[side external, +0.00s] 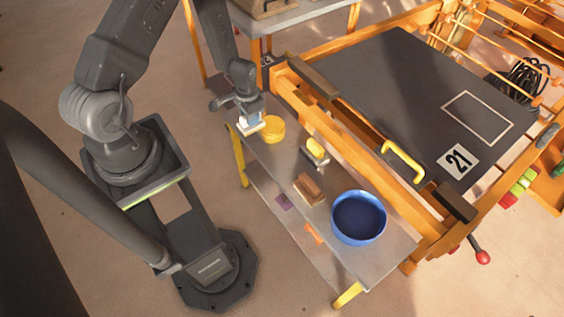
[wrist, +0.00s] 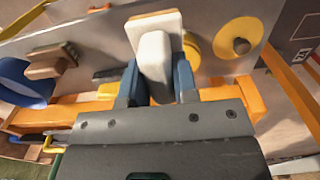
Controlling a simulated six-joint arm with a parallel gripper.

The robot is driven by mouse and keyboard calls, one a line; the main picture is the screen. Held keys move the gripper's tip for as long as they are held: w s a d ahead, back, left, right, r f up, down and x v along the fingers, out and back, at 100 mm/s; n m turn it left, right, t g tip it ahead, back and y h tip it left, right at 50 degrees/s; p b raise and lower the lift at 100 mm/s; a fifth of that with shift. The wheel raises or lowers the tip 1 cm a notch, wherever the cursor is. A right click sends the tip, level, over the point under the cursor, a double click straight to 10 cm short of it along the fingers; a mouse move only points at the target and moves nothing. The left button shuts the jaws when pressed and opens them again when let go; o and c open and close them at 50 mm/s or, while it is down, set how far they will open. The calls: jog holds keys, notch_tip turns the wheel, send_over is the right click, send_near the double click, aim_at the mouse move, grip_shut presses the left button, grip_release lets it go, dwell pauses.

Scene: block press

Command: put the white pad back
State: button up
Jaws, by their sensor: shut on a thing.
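My gripper (side external: 250,120) is shut on the white pad (side external: 246,126), above the left end of the narrow grey bench. In the wrist view, the blue fingers of my gripper (wrist: 155,82) clasp the white pad (wrist: 155,55) from both sides. The pad is a pale block with a tan layer at its far end. It appears held clear of the bench, but the exact gap is hard to tell. A round yellow container (side external: 273,129) stands on the bench close to the right of the pad.
On the bench (side external: 262,165) are a yellow-topped block (side external: 317,153), a brown block (side external: 309,187) and a blue bowl (side external: 358,218). Flat purple (side external: 284,201) and orange (side external: 313,234) marks lie near the front edge. An orange-framed dark table (side external: 400,90) runs along behind.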

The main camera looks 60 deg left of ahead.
jog(key=shift+s+d+r, duration=0.1)
jog(key=shift+s+d, duration=0.15)
jog(key=shift+s, duration=0.35)
jog(key=shift+s+d, duration=0.15)
jog(key=shift+d, duration=0.1)
jog(key=w+d+f, duration=0.2)
jog(key=d, duration=0.1)
jog(key=w+d+f, duration=0.1)
jog(key=d+f, duration=0.1)
jog(key=d, duration=0.1)
jog(key=w+d+f, duration=0.2)
jog(key=d+f, duration=0.1)
jog(key=shift+w+d, duration=0.3)
jog(key=shift+w, duration=0.05)
jog(key=shift+f, duration=2)
jog(key=shift+f, duration=0.15)
jog(key=o, duration=0.8)
jog(key=shift+o, duration=0.2)
